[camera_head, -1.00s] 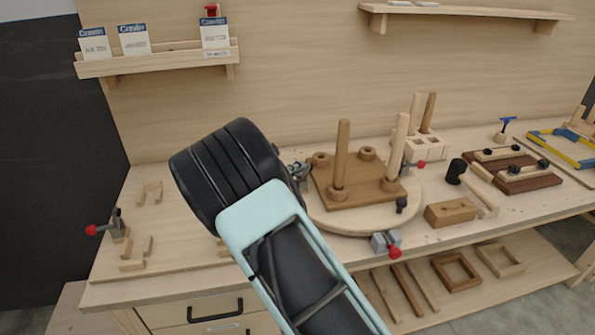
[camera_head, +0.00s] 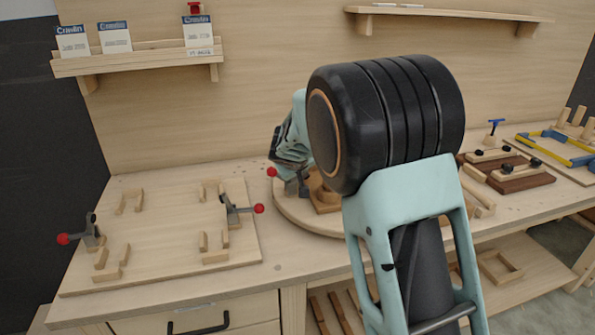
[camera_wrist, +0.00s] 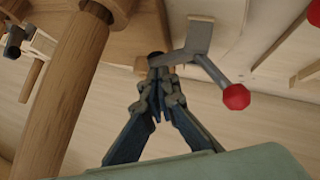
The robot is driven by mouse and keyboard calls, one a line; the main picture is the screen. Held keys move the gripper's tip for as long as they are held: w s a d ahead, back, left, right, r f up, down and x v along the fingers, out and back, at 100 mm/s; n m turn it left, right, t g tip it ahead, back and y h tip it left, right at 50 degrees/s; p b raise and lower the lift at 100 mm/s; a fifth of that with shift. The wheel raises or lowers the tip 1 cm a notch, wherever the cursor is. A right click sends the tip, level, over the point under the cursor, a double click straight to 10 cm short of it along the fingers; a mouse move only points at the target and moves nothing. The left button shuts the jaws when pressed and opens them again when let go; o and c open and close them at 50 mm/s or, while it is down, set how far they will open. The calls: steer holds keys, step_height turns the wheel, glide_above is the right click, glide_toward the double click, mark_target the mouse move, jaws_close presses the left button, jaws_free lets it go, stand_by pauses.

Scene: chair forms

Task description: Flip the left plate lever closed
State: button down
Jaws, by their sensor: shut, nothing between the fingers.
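A toggle clamp with a red-knobbed lever sits at the left edge of the round plate (camera_head: 292,212); its red knob (camera_head: 272,172) shows just left of my wrist in the head view. In the wrist view the clamp's lever (camera_wrist: 212,72) slants out to the right, ending in the red knob (camera_wrist: 235,97). My gripper (camera_wrist: 157,88) is shut and empty, its tips close to the clamp's dark end, left of the knob. I cannot tell if they touch. In the head view my arm hides the fingers and most of the round plate.
A wooden post (camera_wrist: 68,85) stands close left of my fingers in the wrist view. A square board (camera_head: 160,262) at left carries wooden blocks and two clamps with red knobs (camera_head: 63,239) (camera_head: 258,208). Another red knob (camera_wrist: 314,12) shows at the wrist view's upper right.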

steer(key=shift+w+d+f+m+g+y, duration=0.1)
steer(key=shift+d+f+m+g+y, duration=0.1)
steer(key=shift+d+m+g+y, duration=0.15)
steer(key=shift+d+f+b, duration=0.25)
steer(key=shift+f+b, duration=0.2)
steer(key=shift+b, duration=0.1)
steer(key=shift+w+d+f+b, duration=0.15)
steer(key=shift+d+f+b, duration=0.25)
steer(key=shift+b, duration=0.5)
steer(key=shift+d+f, duration=0.1)
steer(key=shift+d, duration=0.1)
steer(key=shift+r, duration=0.55)
steer(key=r+p, duration=0.2)
steer(key=r, duration=0.2)
steer(key=shift+s, duration=0.2)
steer(key=d+v, duration=0.2)
steer(key=v, duration=0.7)
steer(key=shift+w+r, duration=0.1)
